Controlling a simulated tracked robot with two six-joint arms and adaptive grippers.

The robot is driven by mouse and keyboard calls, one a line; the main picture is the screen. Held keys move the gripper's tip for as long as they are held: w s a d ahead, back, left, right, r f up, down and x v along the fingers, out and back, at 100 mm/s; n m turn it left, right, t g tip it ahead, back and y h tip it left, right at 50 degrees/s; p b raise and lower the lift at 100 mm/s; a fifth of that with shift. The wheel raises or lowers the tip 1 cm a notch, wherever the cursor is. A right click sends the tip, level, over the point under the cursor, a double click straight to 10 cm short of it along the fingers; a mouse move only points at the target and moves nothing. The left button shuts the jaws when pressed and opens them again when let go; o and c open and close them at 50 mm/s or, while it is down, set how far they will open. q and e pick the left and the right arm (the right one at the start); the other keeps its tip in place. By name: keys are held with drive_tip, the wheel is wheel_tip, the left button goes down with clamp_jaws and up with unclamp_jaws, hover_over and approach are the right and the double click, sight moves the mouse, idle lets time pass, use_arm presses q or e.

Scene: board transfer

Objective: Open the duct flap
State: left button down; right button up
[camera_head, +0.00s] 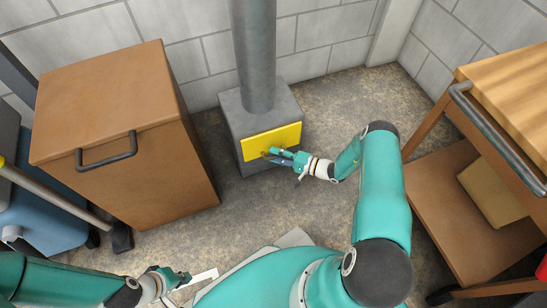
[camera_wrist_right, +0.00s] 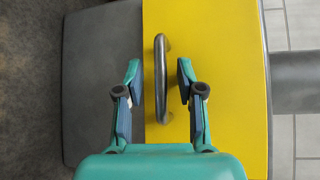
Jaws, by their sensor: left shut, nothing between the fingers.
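The yellow duct flap (camera_head: 285,136) lies flat on the front of the grey duct box (camera_head: 238,107) in the head view and looks closed. It fills much of the right wrist view (camera_wrist_right: 235,85). Its dark bar handle (camera_wrist_right: 161,80) stands upright in that view. My right gripper (camera_head: 272,153) is at the front of the flap. In the right wrist view its open fingers (camera_wrist_right: 157,75) are on either side of the handle, with gaps to both sides. My left gripper (camera_head: 184,278) is shut and empty, low in the head view, away from the flap.
A grey pipe (camera_head: 254,50) rises from the box. A brown cabinet (camera_head: 110,95) with a bar handle stands on the left. A wooden cart (camera_head: 500,105) with a lower shelf stands on the right. The floor (camera_head: 345,100) around the box is mostly clear.

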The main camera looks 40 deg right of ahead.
drive_tip(key=shift+c, duration=0.4)
clamp_jaws()
